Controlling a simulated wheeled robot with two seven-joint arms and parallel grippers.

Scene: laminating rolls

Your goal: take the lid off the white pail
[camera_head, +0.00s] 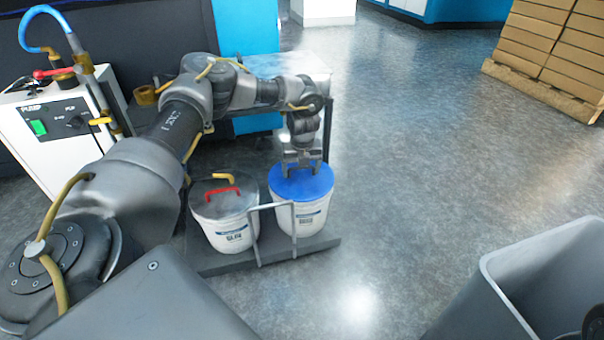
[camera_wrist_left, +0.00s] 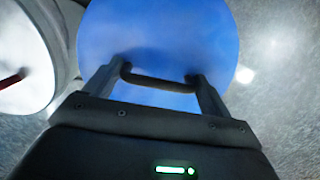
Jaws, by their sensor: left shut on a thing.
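A white pail (camera_head: 311,219) with a round blue lid (camera_head: 319,189) stands on a dark low platform. The lid lies flat over the pail's mouth; I cannot tell whether it is seated or slightly raised. My left gripper (camera_head: 302,169) reaches down onto the lid from above. In the left wrist view, the fingers (camera_wrist_left: 160,85) are shut on the dark bar handle (camera_wrist_left: 158,82) on top of the blue lid (camera_wrist_left: 155,35). The gripper partly hides the handle in the head view. My right gripper is not in view.
A pump unit (camera_head: 60,130) is at left, and a grey bin (camera_head: 560,260) at lower right. Floor right of the platform is clear.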

